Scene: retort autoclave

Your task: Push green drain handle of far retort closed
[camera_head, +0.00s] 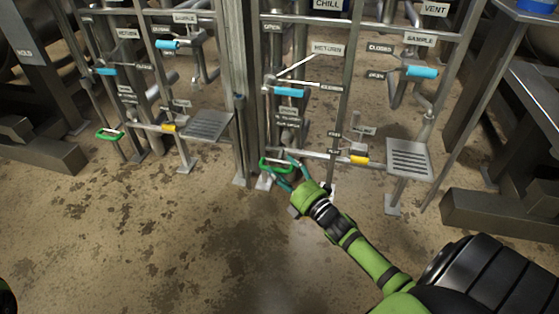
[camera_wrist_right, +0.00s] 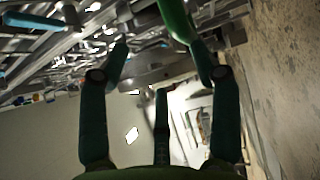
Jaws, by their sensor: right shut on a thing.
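A green drain handle (camera_head: 264,164) sits low on the right-hand pipe frame, near the floor. In the right wrist view the green handle (camera_wrist_right: 176,18) shows at the top, beside the right finger of the gripper (camera_wrist_right: 160,52). The fingers hide part of the handle. A second green handle (camera_head: 110,135) stands out low on the left-hand frame, with no gripper near it. My left gripper is not in view.
Blue handles (camera_head: 289,92) and a yellow handle (camera_head: 359,160) sit on the frame above and right of my gripper. A slotted grey plate (camera_head: 410,158) juts out at the right. A thick post (camera_head: 239,90) stands between the frames. The stained floor (camera_head: 150,230) in front is clear.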

